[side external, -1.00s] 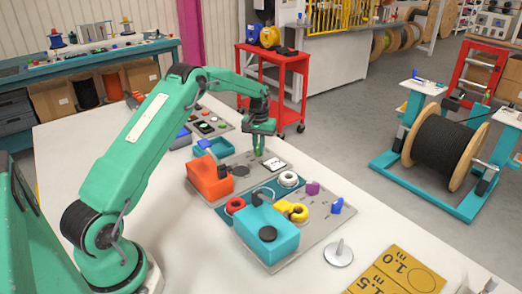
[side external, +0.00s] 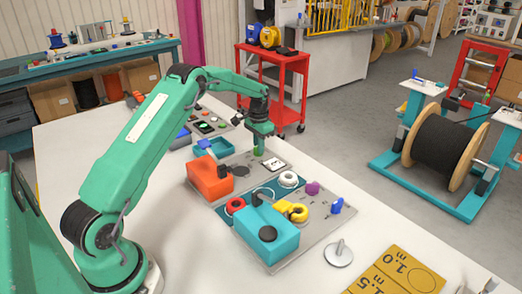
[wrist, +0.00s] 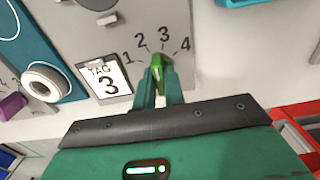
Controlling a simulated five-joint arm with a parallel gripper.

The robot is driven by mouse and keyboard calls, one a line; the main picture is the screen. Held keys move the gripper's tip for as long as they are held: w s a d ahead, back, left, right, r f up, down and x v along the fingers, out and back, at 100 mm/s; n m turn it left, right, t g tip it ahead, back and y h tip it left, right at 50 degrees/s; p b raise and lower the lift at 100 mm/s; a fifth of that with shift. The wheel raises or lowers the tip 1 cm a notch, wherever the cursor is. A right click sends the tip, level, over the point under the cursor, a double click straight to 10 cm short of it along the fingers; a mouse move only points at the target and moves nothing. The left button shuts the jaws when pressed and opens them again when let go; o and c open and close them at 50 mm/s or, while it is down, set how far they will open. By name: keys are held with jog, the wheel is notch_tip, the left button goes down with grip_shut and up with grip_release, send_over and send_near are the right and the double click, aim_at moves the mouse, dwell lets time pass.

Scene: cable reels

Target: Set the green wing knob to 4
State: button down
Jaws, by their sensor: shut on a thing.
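The green wing knob (wrist: 158,70) stands on a grey panel (wrist: 165,12) with the numbers 1 to 4 printed in an arc around it. In the wrist view its visible end points roughly at the 3. My gripper (wrist: 159,82) is shut on the knob, with a green finger on each side of it. In the side view my gripper (side external: 260,140) points down over the panel, and only a small green patch of the knob (side external: 258,151) shows below it. The knob's base is mostly hidden by the fingers.
A white card (wrist: 104,80) reading TAG 3 lies left of the knob. A white ring (wrist: 47,82) and a purple knob (wrist: 12,104) are further left. An orange box (side external: 210,182) and a teal box (side external: 268,236) stand nearby. The table's front is mostly clear.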

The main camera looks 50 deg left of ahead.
dwell(0.3)
jog(key=m, duration=0.5)
jog(key=shift+m, duration=0.4)
jog(key=m, duration=0.6)
jog(key=shift+r, duration=0.1)
jog(key=c, duration=1.5)
grip_release()
jog(key=shift+r, duration=3.4)
